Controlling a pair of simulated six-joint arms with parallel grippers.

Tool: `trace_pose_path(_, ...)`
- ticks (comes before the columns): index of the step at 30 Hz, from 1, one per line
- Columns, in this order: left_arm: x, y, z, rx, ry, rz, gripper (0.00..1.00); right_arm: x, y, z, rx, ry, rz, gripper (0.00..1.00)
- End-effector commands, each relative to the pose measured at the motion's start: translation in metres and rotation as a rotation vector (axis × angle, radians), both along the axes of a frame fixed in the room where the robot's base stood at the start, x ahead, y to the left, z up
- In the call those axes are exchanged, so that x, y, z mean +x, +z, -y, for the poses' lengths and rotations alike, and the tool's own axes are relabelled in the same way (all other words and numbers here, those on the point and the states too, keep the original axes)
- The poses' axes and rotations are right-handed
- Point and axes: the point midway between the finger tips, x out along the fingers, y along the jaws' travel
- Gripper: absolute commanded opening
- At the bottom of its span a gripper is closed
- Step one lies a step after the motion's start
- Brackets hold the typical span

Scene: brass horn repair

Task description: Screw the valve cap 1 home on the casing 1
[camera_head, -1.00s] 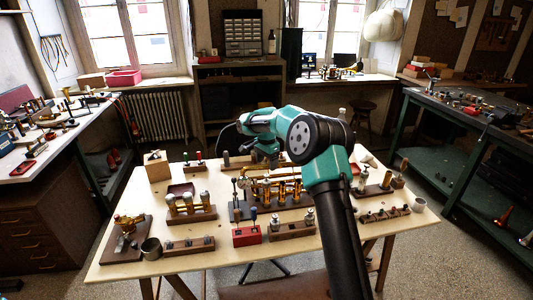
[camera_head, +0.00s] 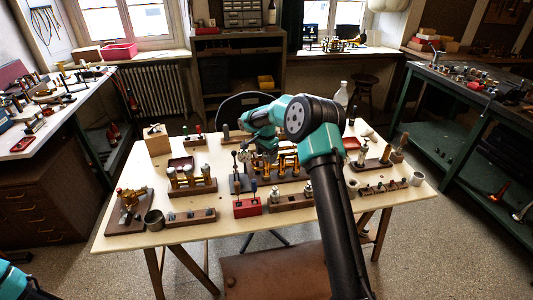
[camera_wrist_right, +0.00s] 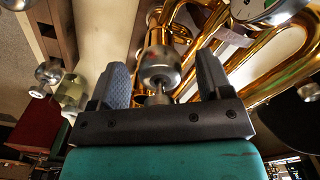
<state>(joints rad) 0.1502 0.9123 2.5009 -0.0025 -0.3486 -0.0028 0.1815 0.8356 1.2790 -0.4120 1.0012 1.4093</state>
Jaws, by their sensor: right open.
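A silver valve cap (camera_wrist_right: 158,68) with a thin stem sits at the end of a brass casing (camera_wrist_right: 160,38) in the right wrist view. I cannot tell if it is cap 1 on casing 1, or how far it is screwed on. My right gripper (camera_wrist_right: 163,82) is open, its two grey pads on either side of the cap with visible gaps. In the head view my right gripper (camera_head: 266,153) is at the brass horn (camera_head: 288,168) on its dark stand, partly hidden by my wrist. My left gripper is out of view.
Left of the horn stands a wooden rack (camera_head: 190,188) with capped valves. In front are a red block (camera_head: 247,207) and a wooden block (camera_head: 290,201) with silver parts. A bottle (camera_head: 341,95) stands at the back right. The table's front strip is mostly clear.

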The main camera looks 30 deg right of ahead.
Motion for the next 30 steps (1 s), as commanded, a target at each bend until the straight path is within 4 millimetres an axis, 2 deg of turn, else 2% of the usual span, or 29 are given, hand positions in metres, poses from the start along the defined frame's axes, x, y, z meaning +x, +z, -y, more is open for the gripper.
trace_pose_path(2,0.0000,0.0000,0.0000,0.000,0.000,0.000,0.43,0.0000,0.0001,0.0000,0.000,0.000,0.000,0.71)
trace_pose_path(17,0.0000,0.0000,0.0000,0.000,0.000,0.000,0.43,0.0000,0.0004,0.0000,0.000,0.000,0.000,0.23)
trace_pose_path(18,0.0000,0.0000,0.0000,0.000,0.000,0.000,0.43,0.0000,0.0003,0.0000,0.000,0.000,0.000,0.42)
trace_pose_path(26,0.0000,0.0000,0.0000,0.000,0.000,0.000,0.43,-0.0001,0.0004,0.0000,0.000,0.000,0.000,0.17)
trace_pose_path(29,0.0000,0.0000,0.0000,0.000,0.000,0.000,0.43,-0.0001,0.0004,0.0000,0.000,-0.005,0.000,0.15)
trace_pose_path(30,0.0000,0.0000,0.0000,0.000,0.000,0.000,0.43,-0.0001,0.0004,0.0000,0.000,-0.008,-0.001,0.45)
